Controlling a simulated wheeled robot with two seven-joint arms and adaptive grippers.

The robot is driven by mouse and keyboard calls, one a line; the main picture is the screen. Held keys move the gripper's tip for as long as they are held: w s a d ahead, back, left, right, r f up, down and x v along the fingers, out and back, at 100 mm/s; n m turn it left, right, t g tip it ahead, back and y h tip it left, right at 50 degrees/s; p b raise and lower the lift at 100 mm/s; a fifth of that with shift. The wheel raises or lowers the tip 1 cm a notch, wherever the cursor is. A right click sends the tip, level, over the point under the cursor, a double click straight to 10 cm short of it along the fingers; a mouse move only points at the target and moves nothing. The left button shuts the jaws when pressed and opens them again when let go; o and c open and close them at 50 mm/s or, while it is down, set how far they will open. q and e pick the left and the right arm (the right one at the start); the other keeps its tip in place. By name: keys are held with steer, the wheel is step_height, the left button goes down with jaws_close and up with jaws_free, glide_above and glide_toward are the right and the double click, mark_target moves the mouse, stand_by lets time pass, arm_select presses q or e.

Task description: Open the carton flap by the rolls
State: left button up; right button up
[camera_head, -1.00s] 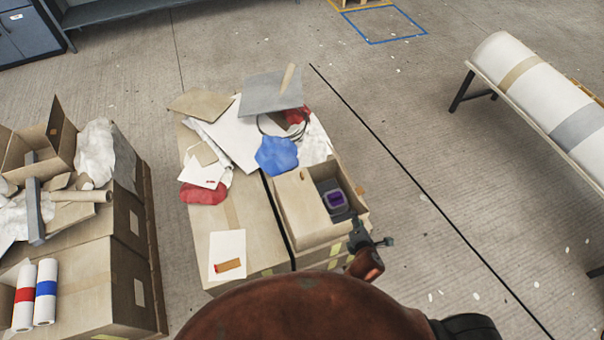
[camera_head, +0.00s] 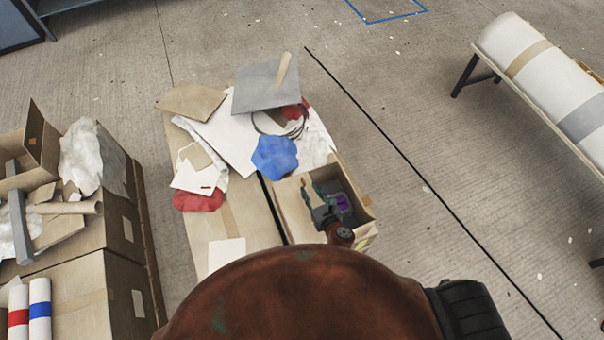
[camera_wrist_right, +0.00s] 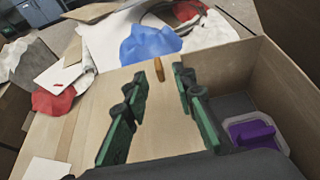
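A small carton (camera_head: 295,222) stands at the front right corner of the crowded central box top. A tan flap (camera_wrist_right: 155,130) covers its left part. Its right part is open and shows a grey container with a purple item (camera_wrist_right: 252,132). A small orange-brown tab (camera_wrist_right: 183,88) sits on the flap. My right gripper (camera_wrist_right: 168,72) is open above the flap; the tab appears between its fingers, closer to the right one. I cannot tell whether it touches. The right gripper (camera_head: 322,187) also shows over the carton in the head view. My left gripper is out of view.
Blue cloth (camera_head: 275,157), red cloth (camera_head: 199,199) and white sheets lie behind and left of the carton. A long white roll (camera_head: 540,70) lies on a rack at right.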

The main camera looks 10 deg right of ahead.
mark_target(304, 182)
steer(key=b+x, duration=0.1)
steer(key=x, duration=0.5)
steer(key=shift+a, duration=0.2)
steer(key=shift+w+f, duration=0.1)
steer(key=shift+w, duration=0.35)
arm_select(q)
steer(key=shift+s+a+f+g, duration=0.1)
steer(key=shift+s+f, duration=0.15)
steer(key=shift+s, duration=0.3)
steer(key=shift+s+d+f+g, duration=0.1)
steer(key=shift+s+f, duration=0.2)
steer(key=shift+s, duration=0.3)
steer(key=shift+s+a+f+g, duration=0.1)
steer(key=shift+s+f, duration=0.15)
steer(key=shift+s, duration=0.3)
arm_select(e)
jaws_close()
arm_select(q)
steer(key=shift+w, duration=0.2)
